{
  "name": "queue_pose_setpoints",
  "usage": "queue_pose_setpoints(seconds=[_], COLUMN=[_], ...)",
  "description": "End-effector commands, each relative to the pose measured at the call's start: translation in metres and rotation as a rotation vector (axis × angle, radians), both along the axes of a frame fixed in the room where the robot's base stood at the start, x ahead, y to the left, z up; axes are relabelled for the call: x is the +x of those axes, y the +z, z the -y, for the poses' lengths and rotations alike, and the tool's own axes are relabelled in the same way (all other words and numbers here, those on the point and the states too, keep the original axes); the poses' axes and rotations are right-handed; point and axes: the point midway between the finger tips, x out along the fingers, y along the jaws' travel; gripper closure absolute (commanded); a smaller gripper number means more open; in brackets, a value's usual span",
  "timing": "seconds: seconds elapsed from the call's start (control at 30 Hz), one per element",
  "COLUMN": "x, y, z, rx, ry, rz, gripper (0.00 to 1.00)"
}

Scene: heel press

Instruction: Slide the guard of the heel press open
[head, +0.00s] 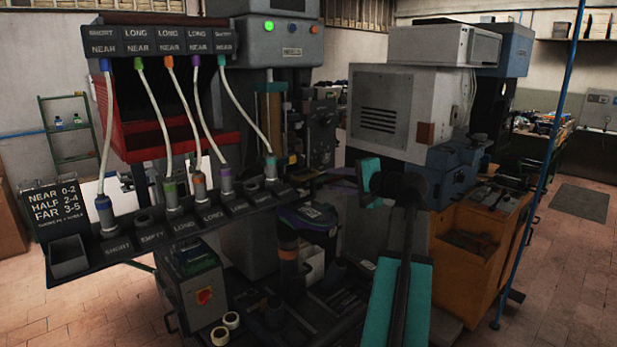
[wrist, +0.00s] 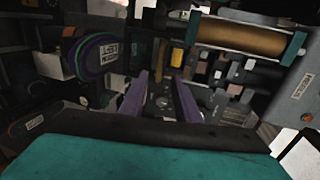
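The heel press (head: 290,45) is a grey machine with a green lamp and coloured buttons on its head. An amber panel with a teal edge (head: 268,105), which looks like its guard, stands upright below the head, partly behind a pale hose. What looks like the same amber part shows at the upper right of the wrist view (wrist: 245,36). My gripper (wrist: 160,80) has two purple fingers spread apart with a gap between them and nothing held. The fingers appear apart from the amber part. In the head view they are small and dark, left of my wrist.
A dark rack (head: 150,228) with several hose-ended tools stands in front of the press. A purple and black labelled piece (head: 308,218) sits on a post below my gripper; a similar piece shows in the wrist view (wrist: 92,52). An orange cabinet (head: 465,255) stands at right.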

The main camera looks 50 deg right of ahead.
Motion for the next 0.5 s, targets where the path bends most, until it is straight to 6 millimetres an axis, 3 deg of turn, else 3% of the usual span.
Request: queue_pose_setpoints(seconds=[0.5], x=[0.071], y=[-0.012], z=[0.005], rx=[0.0], ry=[0.002], rz=[0.0], gripper=[0.7])
